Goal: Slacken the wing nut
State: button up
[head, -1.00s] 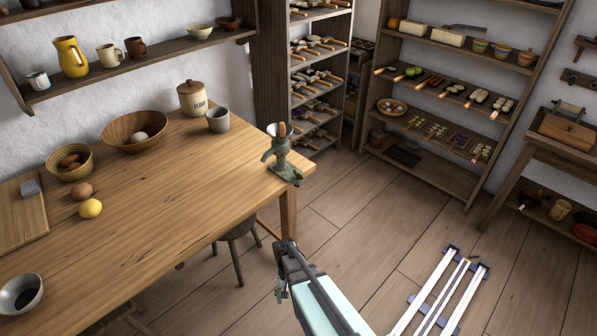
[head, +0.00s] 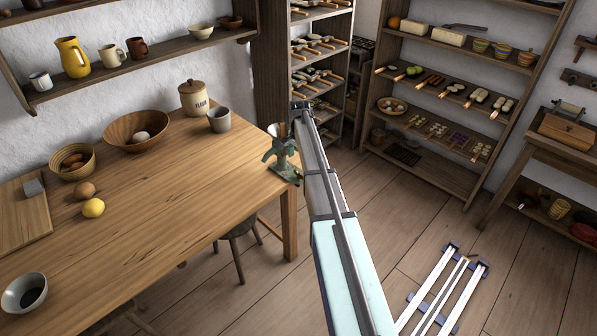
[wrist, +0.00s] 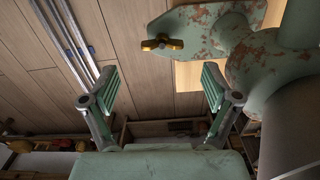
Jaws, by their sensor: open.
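The green, rust-flecked hand-cranked grinder (head: 283,160) is clamped at the table's right corner in the head view. In the wrist view its chipped green body (wrist: 270,65) fills the upper right. The wing nut (wrist: 162,44), small and brass-coloured with two wings, sits by the grinder's flat green end piece at the top middle. My gripper (wrist: 158,88) is open and empty, its two green-padded fingers apart. In the picture the nut lies above the gap between the fingertips, with no contact visible. In the head view I cannot make out the nut or the fingers.
The wooden table (head: 150,235) carries a flour canister (head: 193,98), a grey cup (head: 219,119), bowls and a lemon. A tall rack (head: 322,65) stands behind my arm. Floor beyond the table's right end is open, with my rails at lower right.

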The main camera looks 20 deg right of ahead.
aim_at(299, 172)
jog(key=shift+w+d+r, duration=0.1)
jog(key=shift+w+r, duration=0.1)
jog(key=shift+w, duration=0.05)
jog(key=shift+s+f+p, duration=0.1)
jog(key=shift+f+p, duration=1.2)
jog(key=shift+f, duration=2.45)
jog(key=c, duration=1.2)
